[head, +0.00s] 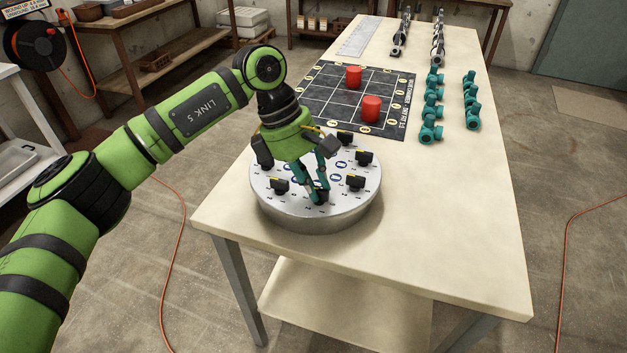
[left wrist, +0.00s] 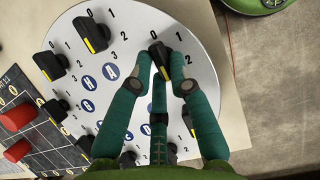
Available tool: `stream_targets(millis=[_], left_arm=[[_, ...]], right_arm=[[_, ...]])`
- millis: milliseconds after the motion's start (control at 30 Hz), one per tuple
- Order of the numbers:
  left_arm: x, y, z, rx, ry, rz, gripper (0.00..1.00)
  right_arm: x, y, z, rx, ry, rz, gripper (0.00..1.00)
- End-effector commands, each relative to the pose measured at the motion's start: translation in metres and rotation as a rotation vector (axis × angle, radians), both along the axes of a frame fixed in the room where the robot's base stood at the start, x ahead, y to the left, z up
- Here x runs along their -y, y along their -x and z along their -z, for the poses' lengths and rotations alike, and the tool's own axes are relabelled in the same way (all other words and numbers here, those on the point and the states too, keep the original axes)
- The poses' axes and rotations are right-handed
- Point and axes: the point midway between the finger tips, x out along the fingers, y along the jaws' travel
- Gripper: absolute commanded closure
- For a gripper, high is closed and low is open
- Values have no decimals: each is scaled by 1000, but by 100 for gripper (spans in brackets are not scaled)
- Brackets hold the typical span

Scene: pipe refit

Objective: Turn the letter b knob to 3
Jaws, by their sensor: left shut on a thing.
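The silver knob panel (head: 300,216) sits on the near end of the table, with several black knobs with yellow marks around its white face. My left gripper (head: 320,190) reaches down over the panel, its teal fingers shut on the black knob (head: 319,198) at the panel's near side. In the left wrist view the fingertips (left wrist: 172,72) close on the gripped knob (left wrist: 158,55), with small numbers printed around it. The blue letter A (left wrist: 133,85) shows beside the fingers. I cannot tell for sure which letter the held knob has. My right gripper is out of view.
A dark grid mat (head: 332,100) with two red cylinders (head: 371,108) lies beyond the panel. Teal pipe fittings (head: 431,120) stand in rows to the right, with metal parts (head: 438,45) behind. The table's near right area is clear.

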Motion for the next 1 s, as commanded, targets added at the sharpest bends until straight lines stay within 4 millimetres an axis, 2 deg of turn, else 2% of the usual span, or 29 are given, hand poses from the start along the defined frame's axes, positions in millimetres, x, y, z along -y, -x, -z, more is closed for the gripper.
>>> stream_targets(millis=[33,67,100,333,400,533,1000], left_arm=[[0,0,0,1,-1,3,72],[0,0,0,1,-1,3,60],[0,0,0,1,-1,3,56],[0,0,0,1,-1,1,56],[0,0,-1,2,-1,1,56],[-3,-2,-9,3,0,-1,56],[-36,-13,-93,3,1,0,56]], right_arm=[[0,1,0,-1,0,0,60],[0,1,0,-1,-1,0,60],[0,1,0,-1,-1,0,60],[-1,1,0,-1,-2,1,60],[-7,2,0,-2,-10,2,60],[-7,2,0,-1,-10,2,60],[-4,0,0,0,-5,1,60]])
